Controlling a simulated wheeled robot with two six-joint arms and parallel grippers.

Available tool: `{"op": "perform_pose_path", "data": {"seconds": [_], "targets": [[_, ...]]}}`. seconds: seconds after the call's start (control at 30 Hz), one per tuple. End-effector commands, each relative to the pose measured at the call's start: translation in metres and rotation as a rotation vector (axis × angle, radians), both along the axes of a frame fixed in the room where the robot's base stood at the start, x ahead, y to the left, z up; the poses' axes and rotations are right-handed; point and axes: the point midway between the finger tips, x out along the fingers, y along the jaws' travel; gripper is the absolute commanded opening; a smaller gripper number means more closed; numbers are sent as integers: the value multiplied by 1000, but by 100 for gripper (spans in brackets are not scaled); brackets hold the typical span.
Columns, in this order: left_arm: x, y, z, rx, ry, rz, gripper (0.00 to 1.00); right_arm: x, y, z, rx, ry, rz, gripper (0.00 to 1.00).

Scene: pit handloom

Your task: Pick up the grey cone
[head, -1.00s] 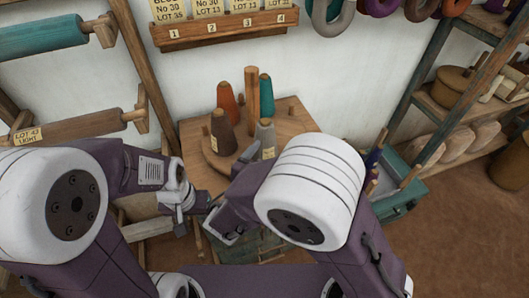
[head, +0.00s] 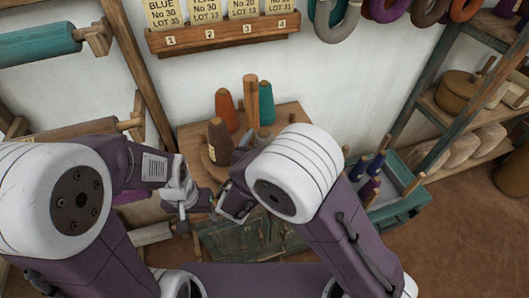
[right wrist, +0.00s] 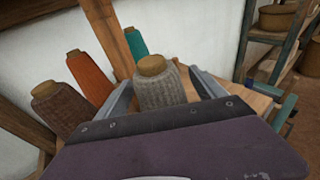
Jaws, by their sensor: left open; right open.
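The grey cone (right wrist: 162,90) stands upright with a tan top in the right wrist view. It appears between the two fingers of my open right gripper (right wrist: 160,78), with a gap on each side; its base is hidden behind the gripper body. I cannot tell how far the fingers reach along it. In the head view only the upper part of the grey cone (head: 264,134) shows behind my right arm. My left gripper (head: 203,199) is open and empty, left of my right gripper and in front of the wooden stand.
A brown cone (head: 220,142), an orange cone (head: 226,110) and a teal cone (head: 266,103) stand around a wooden post (head: 250,100) on the wooden stand (head: 192,134). A teal tray (head: 405,207) with dark spools is at the right.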

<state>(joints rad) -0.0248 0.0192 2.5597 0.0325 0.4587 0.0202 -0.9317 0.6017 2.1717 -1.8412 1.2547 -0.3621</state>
Motion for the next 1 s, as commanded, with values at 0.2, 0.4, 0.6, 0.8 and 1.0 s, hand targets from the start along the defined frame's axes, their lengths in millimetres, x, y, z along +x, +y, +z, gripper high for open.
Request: {"op": "perform_pose_path", "data": {"seconds": [0.2, 0.4, 0.6, 0.8, 1.0], "targets": [[0, 0, 3, 0, 0, 0, 60, 18, -5, -4, 0, 0, 0, 80], [0, 0, 3, 0, 0, 0, 60, 18, -5, -4, 0, 0, 1, 66], [0, 0, 3, 0, 0, 0, 60, 18, -5, -4, 0, 0, 1, 10], [0, 0, 3, 0, 0, 0, 60, 18, -5, -3, 1, -1, 1, 0], [0, 0, 4, 0, 0, 0, 60, 18, -4, 8, 5, -5, 1, 0]]}}
